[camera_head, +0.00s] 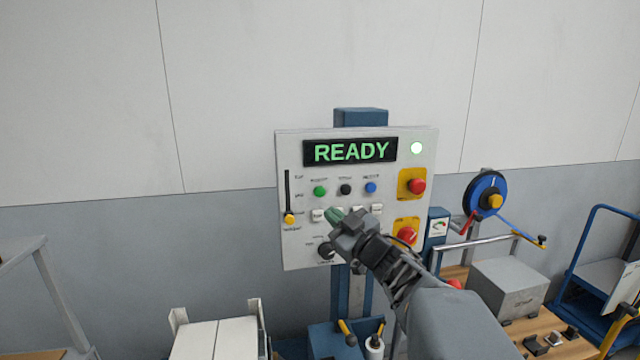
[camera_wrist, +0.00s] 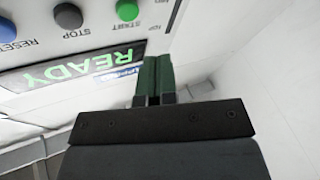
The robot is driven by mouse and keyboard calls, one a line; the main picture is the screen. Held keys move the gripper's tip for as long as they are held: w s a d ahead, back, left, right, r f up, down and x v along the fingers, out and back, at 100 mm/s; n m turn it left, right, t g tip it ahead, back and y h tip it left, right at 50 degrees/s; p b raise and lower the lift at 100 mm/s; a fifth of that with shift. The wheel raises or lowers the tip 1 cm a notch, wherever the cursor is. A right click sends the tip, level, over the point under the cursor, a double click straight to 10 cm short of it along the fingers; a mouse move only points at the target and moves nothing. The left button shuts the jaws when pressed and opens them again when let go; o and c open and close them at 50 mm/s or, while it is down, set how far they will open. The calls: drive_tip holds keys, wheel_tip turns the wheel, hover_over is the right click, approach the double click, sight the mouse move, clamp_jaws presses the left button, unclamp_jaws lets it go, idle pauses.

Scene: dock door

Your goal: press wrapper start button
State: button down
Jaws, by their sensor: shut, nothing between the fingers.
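The wrapper's control panel (camera_head: 300,255) is a pale upright board with a display (camera_head: 351,152) reading READY in green. The green start button (camera_head: 320,191) sits at the left of a row with a black stop button (camera_head: 346,189) and a blue reset button (camera_head: 371,188). The wrist view shows the start button upside down at the top (camera_wrist: 127,10), labelled START. My gripper (camera_head: 334,215) is shut and empty, its green fingertips appearing just below and right of the start button. They also show in the wrist view (camera_wrist: 152,72). Whether they touch the panel, I cannot tell.
White buttons (camera_head: 317,215) lie in a row below, partly hidden by my gripper. A yellow-knobbed slider (camera_head: 290,219) is at the left. Two red buttons (camera_head: 417,186) (camera_head: 406,235) on yellow plates are at the right. A strap reel (camera_head: 485,193) stands farther right.

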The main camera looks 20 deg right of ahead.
sight(320, 192)
drive_tip(key=shift+s+a+r+n+g+y+p, duration=0.1)
drive_tip(key=shift+s+r+n+g+y, duration=0.2)
drive_tip(key=shift+n+y, duration=0.5)
drive_tip(key=shift+s+a+r+n+g+y+p, duration=0.15)
drive_tip(key=shift+s+r+n+g+y, duration=0.25)
drive_tip(key=shift+y, duration=0.75)
drive_tip(key=shift+s+a+r+n+g+y+p, duration=0.1)
drive_tip(key=shift+s+r+n+y, duration=0.25)
drive_tip(key=shift+n+y, duration=0.55)
drive_tip(key=shift+w+d+p, duration=0.3)
drive_tip(key=shift+w, duration=1.15)
drive_tip(key=shift+w+d+p, duration=0.25)
drive_tip(key=shift+w+p, duration=0.1)
drive_tip(key=shift+w, duration=1.05)
drive_tip(key=shift+w+d+p, duration=0.3)
drive_tip(key=shift+w, duration=1.15)
drive_tip(key=shift+w+f, duration=0.1)
drive_tip(key=shift+w, duration=0.1)
drive_tip(key=shift+w+d, duration=0.1)
drive_tip(key=shift+w, duration=0.15)
